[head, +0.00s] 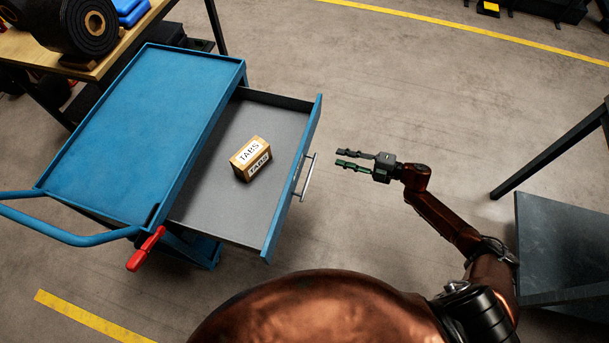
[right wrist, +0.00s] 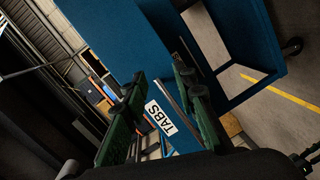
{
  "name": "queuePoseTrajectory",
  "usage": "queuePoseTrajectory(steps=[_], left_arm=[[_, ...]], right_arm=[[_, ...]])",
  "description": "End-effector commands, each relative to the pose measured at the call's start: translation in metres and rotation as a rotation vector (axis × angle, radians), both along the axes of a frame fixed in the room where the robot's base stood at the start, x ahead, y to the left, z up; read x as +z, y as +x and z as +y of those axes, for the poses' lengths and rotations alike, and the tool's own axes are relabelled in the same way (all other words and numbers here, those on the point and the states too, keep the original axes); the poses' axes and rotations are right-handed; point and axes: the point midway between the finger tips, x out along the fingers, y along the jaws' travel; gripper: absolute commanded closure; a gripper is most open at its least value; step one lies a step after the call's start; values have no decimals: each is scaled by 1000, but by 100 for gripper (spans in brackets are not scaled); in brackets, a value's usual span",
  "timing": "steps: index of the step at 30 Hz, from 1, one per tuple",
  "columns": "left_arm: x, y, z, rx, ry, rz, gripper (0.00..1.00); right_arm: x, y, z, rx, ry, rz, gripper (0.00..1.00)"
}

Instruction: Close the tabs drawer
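The tabs drawer (head: 222,200) is pulled out from the right side of the blue cart (head: 140,125). Its grey inside shows, with a metal handle (head: 304,177) on its blue front. A cardboard box (head: 250,158) marked TABS lies in the drawer. My right gripper (head: 349,160) is to the right of the handle, apart from it, with its two fingers spread and nothing between them. In the right wrist view, a white TABS label (right wrist: 161,117) shows on a blue surface between the green-padded fingers (right wrist: 160,112). My left gripper is not in view.
A wooden-topped table (head: 110,62) with a black roll (head: 75,22) stands behind the cart at the upper left. A red-gripped lever (head: 146,249) is at the cart's near corner. A dark grey table (head: 560,240) stands at the right.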

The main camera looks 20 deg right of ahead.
Motion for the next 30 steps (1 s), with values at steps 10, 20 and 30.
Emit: queuePoseTrajectory(steps=[10,20,30], left_arm=[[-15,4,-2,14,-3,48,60],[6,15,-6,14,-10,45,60],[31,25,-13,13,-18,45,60]], right_arm=[[19,-46,65,489,-130,-197,74],[18,-44,102,523,-135,-212,74],[10,-37,140,520,-136,-210,74]])
